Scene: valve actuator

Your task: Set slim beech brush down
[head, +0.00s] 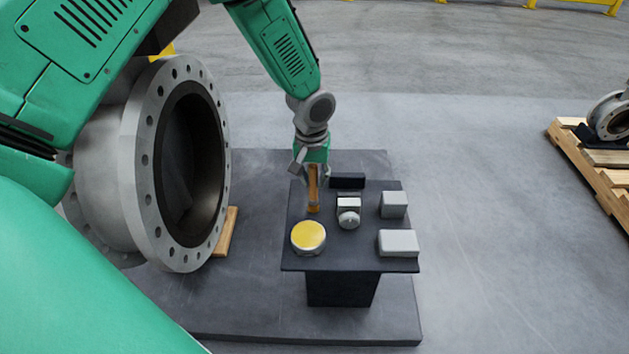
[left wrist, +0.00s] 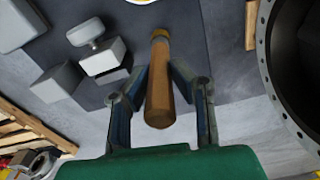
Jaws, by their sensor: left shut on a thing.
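The slim beech brush (head: 313,192) is a light-brown wooden stick held upright at the left rear part of the dark table (head: 360,250). My left gripper (head: 312,176) is shut on its upper part. In the left wrist view the brush (left wrist: 160,90) runs between the two fingers of the left gripper (left wrist: 158,80), its far end pointing to the dark tabletop. I cannot tell whether its lower end touches the table. My right gripper is not in view.
A yellow-topped round tin (head: 308,236) stands in front of the brush. A small grey fitting (head: 348,213), grey blocks (head: 393,204) (head: 398,242) and a black block (head: 347,180) are to its right. A large flanged valve (head: 150,165) stands left of the table.

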